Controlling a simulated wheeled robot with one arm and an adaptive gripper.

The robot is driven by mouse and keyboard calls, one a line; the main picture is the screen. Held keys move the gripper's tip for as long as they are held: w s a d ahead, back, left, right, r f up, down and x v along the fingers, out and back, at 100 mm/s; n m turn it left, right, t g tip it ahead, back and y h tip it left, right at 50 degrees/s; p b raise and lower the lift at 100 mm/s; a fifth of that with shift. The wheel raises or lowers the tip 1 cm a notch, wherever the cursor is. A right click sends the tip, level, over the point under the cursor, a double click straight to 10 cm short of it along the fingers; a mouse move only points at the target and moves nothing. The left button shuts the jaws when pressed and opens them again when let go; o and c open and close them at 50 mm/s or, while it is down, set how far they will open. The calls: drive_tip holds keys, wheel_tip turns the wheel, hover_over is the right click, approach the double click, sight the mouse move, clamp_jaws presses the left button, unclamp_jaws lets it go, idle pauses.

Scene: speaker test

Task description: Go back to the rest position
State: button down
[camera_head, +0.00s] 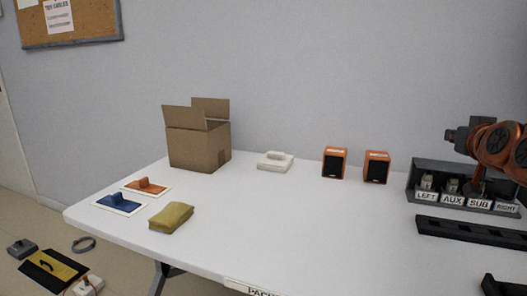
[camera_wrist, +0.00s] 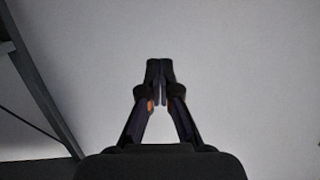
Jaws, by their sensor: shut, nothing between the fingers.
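My gripper (camera_wrist: 160,70) shows in the wrist view with its two dark fingers together and nothing between them. Behind the fingers is only a plain pale grey surface, with dark bars along the left side. In the head view my orange and black arm reaches in from the right edge, above the labelled tray (camera_head: 425,196). I cannot make out the fingertips in the head view.
The white table (camera_head: 300,225) holds an open cardboard box (camera_head: 195,148), a white device (camera_head: 275,162), two orange speakers (camera_head: 334,162), a blue pad (camera_head: 120,203), an orange pad (camera_head: 146,187) and an olive cloth (camera_head: 171,217). A black rail (camera_head: 470,233) lies front right. The table's middle is clear.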

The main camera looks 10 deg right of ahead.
drive_tip(key=s+a+f+n+g+y+p, duration=0.1)
drive_tip(key=s+a+n+g+y+p, duration=0.2)
drive_tip(key=a+p, duration=0.75)
drive_tip(key=s+a+n+g+y+p, duration=0.1)
drive_tip(key=s+a+g+y+p, duration=0.2)
drive_tip(key=a+p, duration=0.7)
drive_tip(key=s+a+r+g+p, duration=0.1)
drive_tip(key=s+a+g+p, duration=0.2)
drive_tip(key=s, duration=0.4)
drive_tip(key=s+a+r+g+p, duration=0.2)
drive_tip(key=s+a+g+p, duration=0.2)
drive_tip(key=s+p, duration=0.3)
drive_tip(key=s+a+r+g+p, duration=0.2)
drive_tip(key=s+p, duration=0.4)
drive_tip(key=s, duration=0.3)
drive_tip(key=a+g, duration=0.1)
drive_tip(key=a, duration=0.1)
drive_tip(key=shift+s+a, duration=0.25)
drive_tip(key=shift+a, duration=0.1)
